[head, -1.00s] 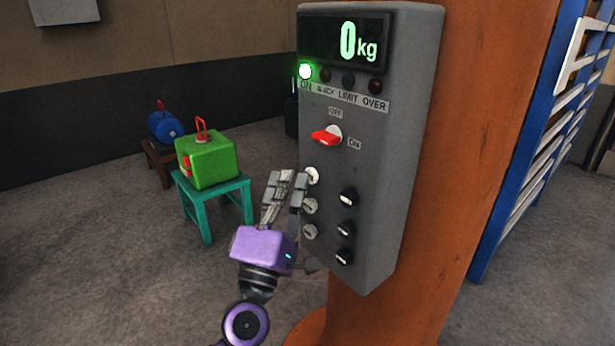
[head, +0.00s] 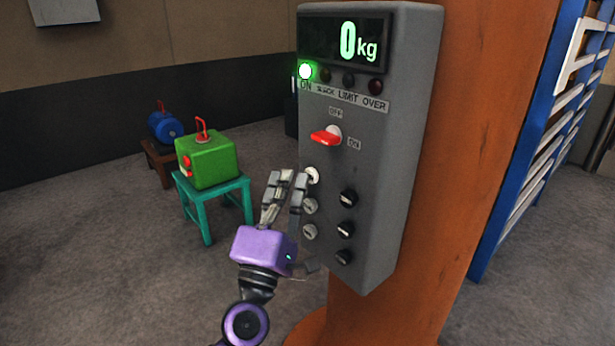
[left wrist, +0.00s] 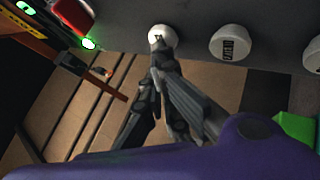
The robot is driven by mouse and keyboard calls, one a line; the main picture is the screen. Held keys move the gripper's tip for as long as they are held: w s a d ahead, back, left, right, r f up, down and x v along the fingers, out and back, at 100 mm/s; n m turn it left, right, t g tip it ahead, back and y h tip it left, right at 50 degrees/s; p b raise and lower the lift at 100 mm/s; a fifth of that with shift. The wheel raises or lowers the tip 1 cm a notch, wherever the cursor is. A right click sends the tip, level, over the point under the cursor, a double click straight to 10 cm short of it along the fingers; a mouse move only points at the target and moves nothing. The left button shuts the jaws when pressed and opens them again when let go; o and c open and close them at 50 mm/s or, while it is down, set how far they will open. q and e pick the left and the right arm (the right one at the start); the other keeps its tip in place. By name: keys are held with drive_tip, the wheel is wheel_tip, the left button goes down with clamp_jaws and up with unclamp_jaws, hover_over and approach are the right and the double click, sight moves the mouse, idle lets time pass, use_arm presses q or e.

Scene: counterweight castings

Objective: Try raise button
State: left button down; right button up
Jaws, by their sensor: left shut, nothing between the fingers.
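A grey control box (head: 385,150) on an orange column carries a column of white buttons and a column of black buttons. The top white button (head: 312,175) is beside my left fingertips; its marking is too small to read. My left gripper (head: 288,176) is shut and empty, fingers pointing up at the left edge of the panel. In the left wrist view the fingertips (left wrist: 160,66) lie just below a white button (left wrist: 162,36), overlapping it slightly; I cannot tell whether they touch. My right gripper is not in view.
The display (head: 345,42) reads 0 kg, and the green ON lamp (head: 305,71) is lit. A red switch (head: 326,138) sits above the buttons. A green casting (head: 208,160) stands on a teal stool (head: 212,205); a blue casting (head: 164,126) is behind. A blue rack (head: 530,140) stands right.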

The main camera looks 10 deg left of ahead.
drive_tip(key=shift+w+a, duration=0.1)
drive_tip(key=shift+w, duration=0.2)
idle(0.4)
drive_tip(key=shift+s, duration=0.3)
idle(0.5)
use_arm(q)
drive_tip(key=shift+s+a, duration=0.55)
drive_tip(key=shift+s, duration=0.15)
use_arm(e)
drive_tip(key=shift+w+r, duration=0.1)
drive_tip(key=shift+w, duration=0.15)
use_arm(q)
drive_tip(key=s+a, duration=0.1)
drive_tip(key=s, duration=0.1)
drive_tip(key=s+a, duration=0.2)
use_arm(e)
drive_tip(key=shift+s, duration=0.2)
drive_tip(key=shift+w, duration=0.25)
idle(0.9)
